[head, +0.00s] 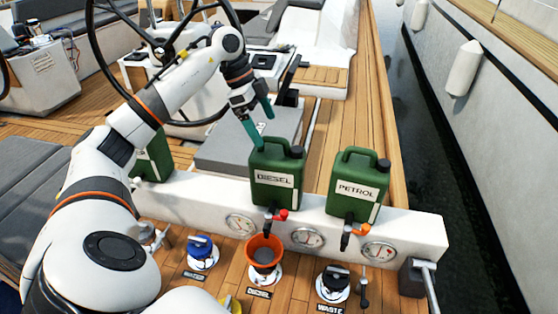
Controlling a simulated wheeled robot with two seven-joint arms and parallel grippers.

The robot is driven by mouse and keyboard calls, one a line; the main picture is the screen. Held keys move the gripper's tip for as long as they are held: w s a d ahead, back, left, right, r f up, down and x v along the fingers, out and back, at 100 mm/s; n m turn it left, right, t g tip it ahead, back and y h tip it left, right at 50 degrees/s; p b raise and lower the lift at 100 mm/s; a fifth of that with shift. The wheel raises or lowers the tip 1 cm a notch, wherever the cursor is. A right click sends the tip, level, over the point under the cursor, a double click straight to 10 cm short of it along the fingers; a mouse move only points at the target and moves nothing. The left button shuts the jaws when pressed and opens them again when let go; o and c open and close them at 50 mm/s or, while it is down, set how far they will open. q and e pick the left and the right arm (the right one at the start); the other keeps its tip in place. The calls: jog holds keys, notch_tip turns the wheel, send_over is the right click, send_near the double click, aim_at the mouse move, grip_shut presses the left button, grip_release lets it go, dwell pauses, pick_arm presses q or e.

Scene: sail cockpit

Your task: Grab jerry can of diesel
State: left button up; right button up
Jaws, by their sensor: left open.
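The green diesel jerry can (276,190), with a white DIESEL label, stands upright on the white ledge in the middle of the head view. My left gripper (259,122) is open, with teal fingers, just above the top left of this can. One finger reaches down close to the can's top; I cannot tell whether it touches. The gripper holds nothing. My right gripper is not in view.
A green petrol can (357,190) stands to the right on the white ledge (412,235). Another green can (157,160) is partly hidden behind my left arm. An orange funnel (264,251) sits at the diesel filler below. The steering wheel (103,62) is behind my arm.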

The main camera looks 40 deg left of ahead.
aim_at(272, 142)
pick_arm(q)
jog(key=shift+x, duration=1.25)
jog(key=shift+w+d+f, duration=0.1)
jog(key=shift+w+f, duration=0.15)
jog(key=shift+w, duration=0.05)
jog(key=p+x, duration=0.1)
jog(key=x, duration=0.1)
jog(key=p+x, duration=0.1)
jog(key=x, duration=0.1)
jog(key=shift+s, duration=0.35)
jog(key=shift+w+d+f, duration=0.1)
jog(key=shift+w+f, duration=0.05)
jog(key=shift+f, duration=0.35)
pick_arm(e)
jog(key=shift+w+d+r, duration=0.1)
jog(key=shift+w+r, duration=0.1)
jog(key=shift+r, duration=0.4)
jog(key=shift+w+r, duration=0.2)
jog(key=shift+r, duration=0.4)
pick_arm(q)
jog(key=shift+c, duration=1.4)
jog(key=c, duration=1.5)
jog(key=shift+r, duration=0.15)
jog(key=shift+c, duration=1.1)
jog(key=shift+w, duration=0.1)
